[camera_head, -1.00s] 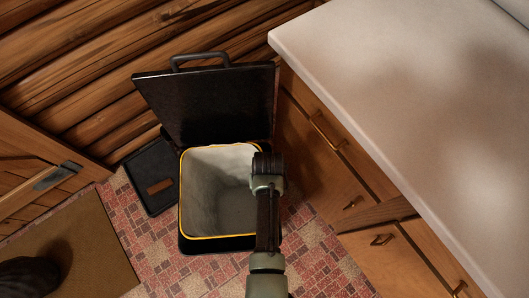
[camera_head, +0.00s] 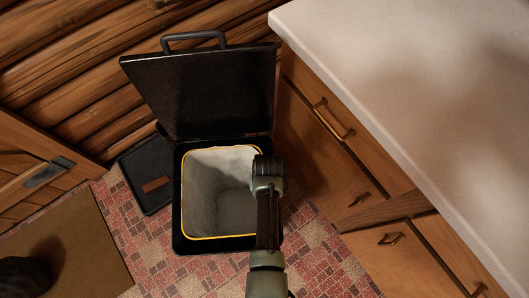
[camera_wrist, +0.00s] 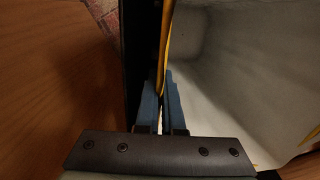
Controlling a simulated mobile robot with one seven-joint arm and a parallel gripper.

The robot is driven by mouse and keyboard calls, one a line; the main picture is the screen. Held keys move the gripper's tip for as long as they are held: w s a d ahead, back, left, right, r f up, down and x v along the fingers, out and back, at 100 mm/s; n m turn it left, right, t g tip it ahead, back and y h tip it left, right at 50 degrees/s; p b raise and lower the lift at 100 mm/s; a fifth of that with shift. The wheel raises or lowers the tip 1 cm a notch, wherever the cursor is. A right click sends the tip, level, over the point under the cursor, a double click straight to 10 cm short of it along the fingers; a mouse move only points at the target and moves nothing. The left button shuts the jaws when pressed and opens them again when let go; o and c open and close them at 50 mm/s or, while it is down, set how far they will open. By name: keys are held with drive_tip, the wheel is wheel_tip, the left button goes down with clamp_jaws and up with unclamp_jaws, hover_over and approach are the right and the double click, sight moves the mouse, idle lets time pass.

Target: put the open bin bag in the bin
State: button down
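The open bin bag (camera_head: 214,205) is pale grey-white with a yellow rim. It is within the square opening of the black bin (camera_head: 178,225), whose dark rim shows around it at the left and front. The bin's lid (camera_head: 200,95) stands raised at the back. My gripper (camera_wrist: 162,80) points down at the bag's right side. In the wrist view its blue fingers are close together on the yellow rim of the bag. In the head view my arm hides the fingertips and part of the right rim. Whether the bag rests on the bin's bottom is hidden.
A wooden cabinet (camera_head: 325,170) with a pale countertop (camera_head: 400,90) stands close to the right of the bin. A log wall (camera_head: 60,80) is behind. A black flat item (camera_head: 147,175) lies left of the bin. A mat (camera_head: 75,240) covers the floor at lower left.

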drive_tip(key=c, duration=1)
unclamp_jaws()
drive_tip(key=shift+o, duration=0.2)
drive_tip(key=shift+r, duration=0.1)
wheel_tip(320, 180, up, 13)
drive_tip(key=p, duration=0.4)
drive_tip(key=shift+d, duration=0.2)
